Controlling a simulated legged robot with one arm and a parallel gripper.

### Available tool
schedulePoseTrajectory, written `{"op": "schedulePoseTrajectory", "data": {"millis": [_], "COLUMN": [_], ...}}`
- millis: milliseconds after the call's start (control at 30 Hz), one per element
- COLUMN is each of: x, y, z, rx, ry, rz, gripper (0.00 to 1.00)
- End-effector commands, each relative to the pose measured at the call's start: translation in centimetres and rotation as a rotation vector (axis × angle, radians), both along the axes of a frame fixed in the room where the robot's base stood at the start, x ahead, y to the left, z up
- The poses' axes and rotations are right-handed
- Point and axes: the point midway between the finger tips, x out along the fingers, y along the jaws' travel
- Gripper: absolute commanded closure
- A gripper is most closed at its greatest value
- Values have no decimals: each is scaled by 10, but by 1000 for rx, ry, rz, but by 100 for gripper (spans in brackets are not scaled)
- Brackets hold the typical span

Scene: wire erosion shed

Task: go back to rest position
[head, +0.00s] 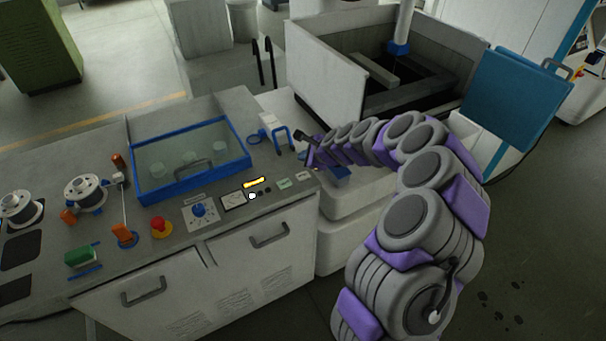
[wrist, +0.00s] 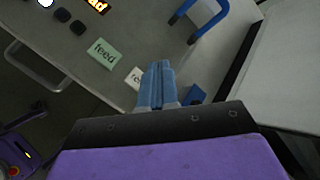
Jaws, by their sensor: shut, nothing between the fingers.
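My gripper (wrist: 158,66) shows in the wrist view with its two blue-grey fingers together and nothing between them. The fingertips are over the right edge of the control panel, near a pale green label reading "feed" (wrist: 104,53) and a smaller white label (wrist: 134,77). Whether the fingers touch the panel is not clear. In the head view my purple and grey arm reaches from the lower right up and left to the right end of the machine console (head: 190,255). The fingertips are hard to make out there.
A blue U-shaped handle (wrist: 203,20) stands close to the fingers. A blue-framed glass lid (head: 190,158), red emergency button (head: 160,226) and blue knob (head: 199,209) are on the console. An open tank (head: 325,72) and a blue panel (head: 513,100) stand behind my arm. Floor is free at lower right.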

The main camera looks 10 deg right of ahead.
Motion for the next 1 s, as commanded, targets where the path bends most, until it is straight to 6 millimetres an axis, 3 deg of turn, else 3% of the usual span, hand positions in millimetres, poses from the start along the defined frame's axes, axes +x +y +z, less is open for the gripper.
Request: {"op": "schedulePoseTrajectory", "data": {"millis": [467,633,767,900,1000], "x": [0,-12,-44,-98,-141], "y": [0,21,59,95,110], "z": [1,23,63,101,120], "rx": [0,-24,-89,-193,-280], "ry": [-1,-20,-59,-97,-116], "rz": [1,101,308,574,754], "gripper": [100,100,100,100,100]}}
